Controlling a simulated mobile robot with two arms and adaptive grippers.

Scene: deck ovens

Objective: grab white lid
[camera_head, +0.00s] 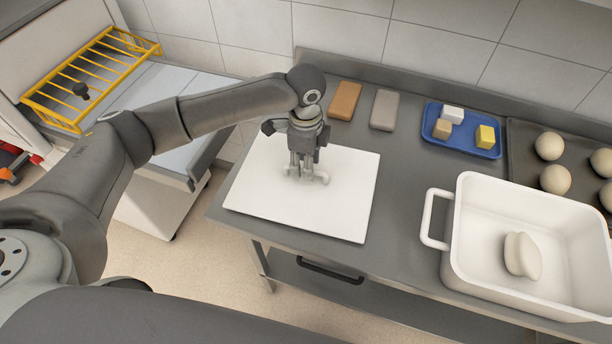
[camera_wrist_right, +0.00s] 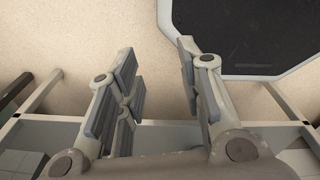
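The white lid (camera_head: 345,212) is a flat white panel lying on the grey counter, in the middle of the head view. A pale handle (camera_head: 321,178) rises from its middle. My left gripper (camera_head: 303,172) points down at the handle, its fingertips right at it and partly hiding it. I cannot tell whether the fingers are closed on the handle or only around it. The lid looks flat on the counter. In the right wrist view my right gripper (camera_wrist_right: 158,58) is open and empty, with its fingers well apart.
A white container (camera_head: 447,258) with a pale lump (camera_head: 522,256) inside stands at the right. Behind are a brown block (camera_head: 344,100), a grey block (camera_head: 384,110), a blue tray (camera_head: 463,149) with small blocks, and a dark tray (camera_head: 522,165) with dough balls.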

